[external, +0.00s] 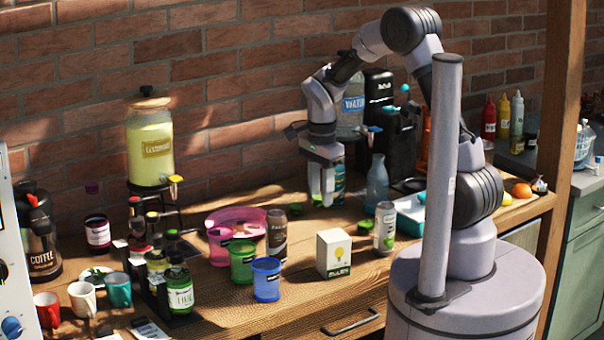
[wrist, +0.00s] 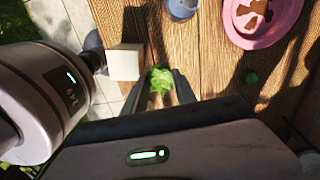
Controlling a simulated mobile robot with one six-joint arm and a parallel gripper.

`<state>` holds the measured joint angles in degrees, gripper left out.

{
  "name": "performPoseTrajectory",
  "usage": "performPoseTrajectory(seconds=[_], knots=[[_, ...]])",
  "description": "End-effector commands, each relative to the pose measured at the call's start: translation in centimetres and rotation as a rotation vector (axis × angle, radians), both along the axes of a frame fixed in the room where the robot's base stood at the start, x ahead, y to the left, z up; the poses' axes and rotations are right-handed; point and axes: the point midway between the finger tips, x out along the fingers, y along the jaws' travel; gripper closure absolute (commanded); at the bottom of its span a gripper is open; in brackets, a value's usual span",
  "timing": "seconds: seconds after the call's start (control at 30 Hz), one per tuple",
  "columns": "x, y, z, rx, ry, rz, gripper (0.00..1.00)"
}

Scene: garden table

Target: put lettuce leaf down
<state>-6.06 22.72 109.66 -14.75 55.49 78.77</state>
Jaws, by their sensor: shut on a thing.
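The lettuce leaf (wrist: 160,79) is a small crumpled bright green piece in the wrist view. It sits between the two fingertips of my gripper (wrist: 163,85), which is shut on it. In the external view my gripper (external: 327,196) points down above the wooden table (external: 330,300), near its back middle. I cannot clearly make out the leaf there; a green and blue item shows at the fingers.
A pink bowl (external: 213,236), green cup (external: 242,262), blue cup (external: 266,281), dark can (external: 277,236) and white box (external: 333,254) stand to the left and front. A light can (external: 384,230), blue bottle (external: 377,183) and teal tray (external: 408,222) stand to the right.

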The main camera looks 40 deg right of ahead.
Motion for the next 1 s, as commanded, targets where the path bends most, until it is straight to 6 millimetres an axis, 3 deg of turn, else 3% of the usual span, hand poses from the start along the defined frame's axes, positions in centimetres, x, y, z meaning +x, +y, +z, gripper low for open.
performPoseTrajectory(seconds=[0.17,0.4,0.57,0.9,1.0], knots=[[3.0,2.3,-0.5,0.0,0.002,-0.042,1.0],[3.1,2.3,-4.7,0.0,0.003,-0.046,1.0],[4.1,2.4,-5.8,0.0,-0.001,-0.046,1.0],[15.2,4.0,-7.1,0.0,0.001,-0.046,1.0],[17.4,4.3,-7.2,0.0,0.001,-0.046,1.0]])
